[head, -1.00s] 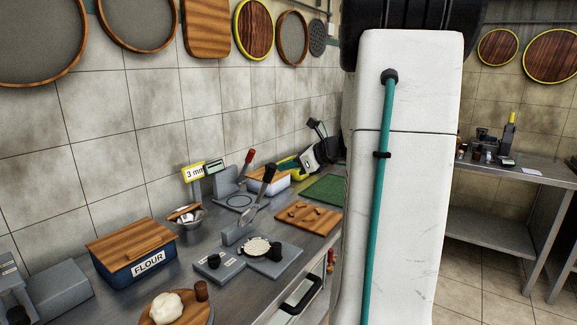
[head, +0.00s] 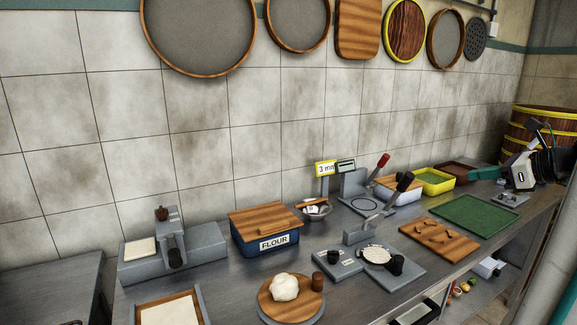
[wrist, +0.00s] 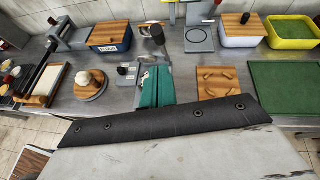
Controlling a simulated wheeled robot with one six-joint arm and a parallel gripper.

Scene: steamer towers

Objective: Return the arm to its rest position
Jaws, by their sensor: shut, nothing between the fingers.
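My gripper (head: 482,173) shows at the right of the head view, with teal fingers pointing left and a white and black body behind them. In that view it overlaps the far end of the counter. In the wrist view the teal fingers (wrist: 155,85) are together and empty, pointing at the counter. I cannot tell the exact height of the gripper above the counter. Part of my arm is at the right edge of the head view.
The steel counter (head: 240,292) holds a flour box (head: 275,242), a dough board (head: 291,308), a grey press (head: 362,233), a wooden board (head: 440,240), a green mat (head: 472,216) and a yellow tray (head: 434,183). Round sieves (head: 200,30) hang on the tiled wall.

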